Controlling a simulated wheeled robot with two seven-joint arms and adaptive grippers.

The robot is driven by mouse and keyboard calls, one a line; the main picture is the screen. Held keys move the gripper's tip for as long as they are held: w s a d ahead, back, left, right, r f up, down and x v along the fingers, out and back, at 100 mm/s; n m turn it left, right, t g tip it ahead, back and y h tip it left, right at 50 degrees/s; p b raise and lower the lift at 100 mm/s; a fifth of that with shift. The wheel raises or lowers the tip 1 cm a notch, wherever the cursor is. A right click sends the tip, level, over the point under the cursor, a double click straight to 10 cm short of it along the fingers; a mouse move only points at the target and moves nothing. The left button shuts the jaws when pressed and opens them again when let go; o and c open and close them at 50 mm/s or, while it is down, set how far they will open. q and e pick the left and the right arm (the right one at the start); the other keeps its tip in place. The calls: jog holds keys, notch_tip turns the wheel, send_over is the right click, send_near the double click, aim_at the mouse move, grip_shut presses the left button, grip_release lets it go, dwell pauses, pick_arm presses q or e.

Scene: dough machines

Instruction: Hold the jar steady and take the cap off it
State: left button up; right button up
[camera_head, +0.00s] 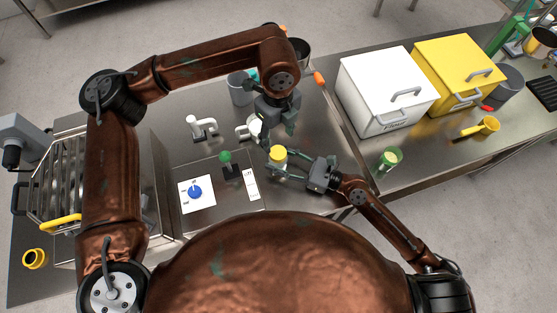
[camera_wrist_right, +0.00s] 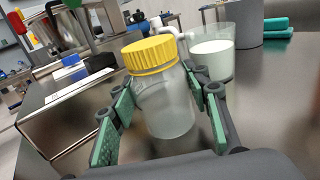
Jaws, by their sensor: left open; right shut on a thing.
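The jar is clear, with a ribbed yellow cap (camera_head: 278,152) on top. In the right wrist view the jar body (camera_wrist_right: 165,106) stands upright between green finger pads, and its cap (camera_wrist_right: 151,54) sits on its mouth. My right gripper (camera_head: 284,167) is shut on the jar from the right side in the head view; its pads (camera_wrist_right: 160,98) also show in the right wrist view. My left gripper (camera_head: 276,134) is open and empty, pointing down just behind the jar, apart from the cap. It partly covers the white-filled cup.
A cup with white contents (camera_wrist_right: 211,62) stands close behind the jar. White (camera_head: 387,92) and yellow bins (camera_head: 457,72) stand at the right.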

pick_arm(q)
jog(key=shift+w+f, duration=0.2)
jog(key=shift+w, duration=0.2)
pick_arm(e)
jog(key=shift+w+f, duration=0.15)
jog(key=shift+w, duration=0.2)
jog(key=c, duration=0.3)
jog(key=shift+c, duration=0.8)
pick_arm(q)
jog(key=shift+s+r, duration=0.1)
jog(key=shift+s, duration=0.05)
pick_arm(e)
jog(key=shift+s, duration=0.15)
jog(key=c, duration=0.3)
grip_shut()
